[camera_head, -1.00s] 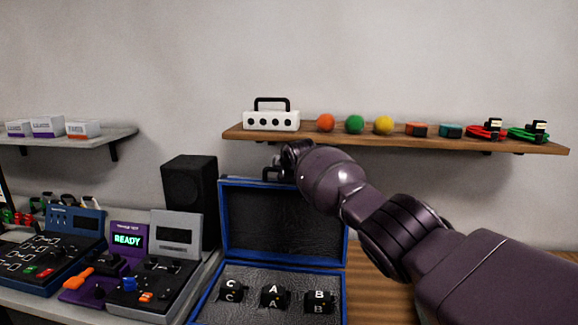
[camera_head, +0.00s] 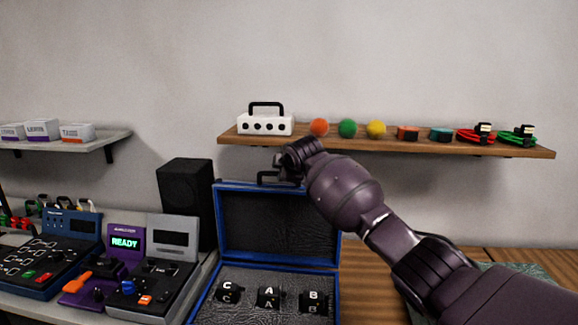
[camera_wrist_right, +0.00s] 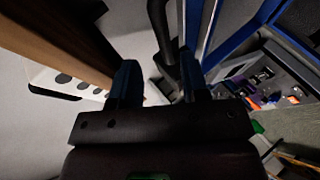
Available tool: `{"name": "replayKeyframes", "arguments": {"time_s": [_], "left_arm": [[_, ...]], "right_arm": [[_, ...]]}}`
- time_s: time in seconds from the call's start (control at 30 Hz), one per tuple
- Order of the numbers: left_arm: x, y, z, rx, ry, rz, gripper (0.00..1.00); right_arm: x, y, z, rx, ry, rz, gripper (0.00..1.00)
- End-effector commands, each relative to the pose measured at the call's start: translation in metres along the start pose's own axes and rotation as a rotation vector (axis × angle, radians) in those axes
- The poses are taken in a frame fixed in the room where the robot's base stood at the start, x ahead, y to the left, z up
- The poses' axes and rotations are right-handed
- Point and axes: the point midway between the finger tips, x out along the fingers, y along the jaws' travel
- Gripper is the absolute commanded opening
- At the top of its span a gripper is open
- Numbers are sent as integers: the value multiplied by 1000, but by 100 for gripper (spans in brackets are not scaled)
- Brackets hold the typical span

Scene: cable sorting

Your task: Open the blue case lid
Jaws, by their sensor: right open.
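The blue case (camera_head: 209,296) stands open on the wooden table. Its lid (camera_head: 275,225) is upright, showing a dark lining and blue rim. Black blocks lettered C, A and B (camera_head: 269,297) sit in the dark foam. A black handle (camera_head: 266,178) stands at the lid's top edge. My right gripper (camera_head: 284,161) is beside that handle, above the lid; its fingers are partly hidden by the wrist. In the right wrist view my gripper (camera_wrist_right: 160,88) is open, with the black handle (camera_wrist_right: 163,40) between or just beyond its fingers; contact is unclear. My left gripper is out of view.
A wooden shelf (camera_head: 400,146) with a white box (camera_head: 265,125), coloured balls and cables is close above my right gripper. A black speaker (camera_head: 187,203) and several devices (camera_head: 125,262) stand left of the case. The table right of the case is partly behind my arm.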

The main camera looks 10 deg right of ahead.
Motion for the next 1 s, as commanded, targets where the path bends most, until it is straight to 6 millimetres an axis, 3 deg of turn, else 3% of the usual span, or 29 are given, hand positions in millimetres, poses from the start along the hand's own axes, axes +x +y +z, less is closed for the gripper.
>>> {"name": "replayKeyframes", "arguments": {"time_s": [0.4, 1.0], "left_arm": [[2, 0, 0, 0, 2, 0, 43], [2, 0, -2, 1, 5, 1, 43]], "right_arm": [[-34, 0, 0, -1, 1, 1, 42], [-37, 3, -2, 61, 10, 15, 42]]}}
